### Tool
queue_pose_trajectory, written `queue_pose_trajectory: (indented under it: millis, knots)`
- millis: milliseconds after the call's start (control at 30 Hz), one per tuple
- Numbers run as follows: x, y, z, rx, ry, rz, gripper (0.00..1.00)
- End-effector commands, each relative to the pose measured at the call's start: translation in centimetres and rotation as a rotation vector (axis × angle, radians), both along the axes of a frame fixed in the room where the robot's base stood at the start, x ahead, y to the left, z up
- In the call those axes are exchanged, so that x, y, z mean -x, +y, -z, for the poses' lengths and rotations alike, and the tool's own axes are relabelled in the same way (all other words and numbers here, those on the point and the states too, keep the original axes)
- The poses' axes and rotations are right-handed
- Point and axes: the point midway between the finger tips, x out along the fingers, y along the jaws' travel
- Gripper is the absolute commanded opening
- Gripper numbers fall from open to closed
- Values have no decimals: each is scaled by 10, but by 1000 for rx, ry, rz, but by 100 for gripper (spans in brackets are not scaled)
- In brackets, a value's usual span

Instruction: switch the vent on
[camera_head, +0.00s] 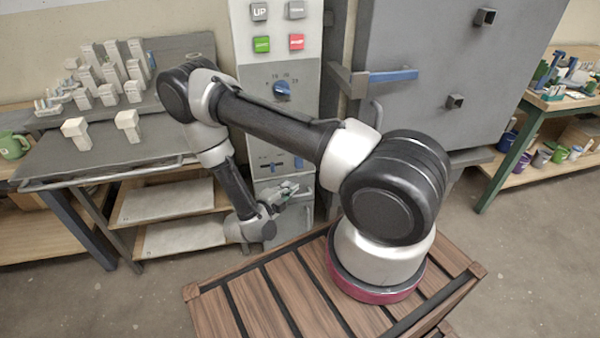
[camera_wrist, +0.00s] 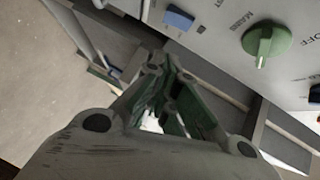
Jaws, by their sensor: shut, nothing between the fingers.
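The control panel (camera_head: 278,125) stands behind my arm in the head view. In the wrist view, a blue switch (camera_wrist: 179,18) sits on the panel's pale face beside partly cut-off lettering that ends in "T", which may be the vent label. Whether it is on or off I cannot tell. A blue control on the lower panel (camera_head: 298,163) shows small in the head view. My gripper (camera_head: 290,188) is shut and empty, just below the lower panel controls. In the wrist view its fingertips (camera_wrist: 164,68) are below the blue switch and apart from it.
A blue dial (camera_head: 283,90) and green and red buttons (camera_head: 296,42) are higher up. A grey door with a blue handle (camera_head: 393,76) is to the right; a table with white pieces (camera_head: 127,124) is left.

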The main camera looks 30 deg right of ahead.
Motion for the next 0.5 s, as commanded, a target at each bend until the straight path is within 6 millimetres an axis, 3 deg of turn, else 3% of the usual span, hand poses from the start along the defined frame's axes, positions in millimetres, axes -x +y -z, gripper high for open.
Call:
queue_pose_trajectory:
  millis: [500]
  knots:
    - [-47, -85, 19, -2, -3, 4, 0]
